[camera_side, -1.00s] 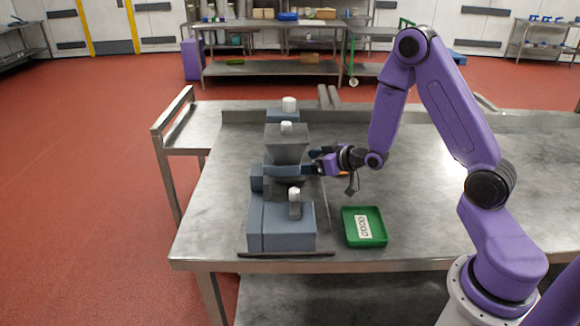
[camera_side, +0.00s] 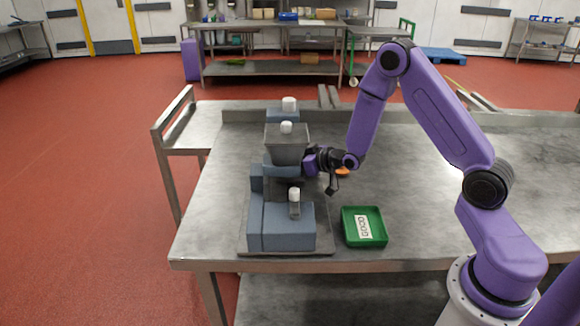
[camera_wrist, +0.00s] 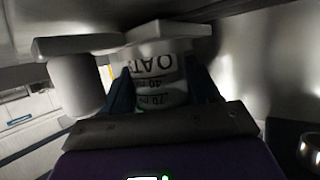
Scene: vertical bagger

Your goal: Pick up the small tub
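The small tub (camera_wrist: 160,72) shows in the wrist view as a white tub with dark printed letters and numbers, upside down in the picture. My gripper (camera_wrist: 162,92) has one dark blue finger on each side of it. The fingers lie close against its sides, but I cannot tell whether they press on it. In the side view my gripper (camera_side: 308,162) reaches in from the right, just under the grey hopper of the bagger (camera_side: 286,150). The tub and the fingertips are hidden there.
A white cylinder (camera_wrist: 75,85) stands close left of the tub in the wrist view, under a pale overhang. An orange item (camera_side: 343,170) lies behind my wrist. The table's right side is clear.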

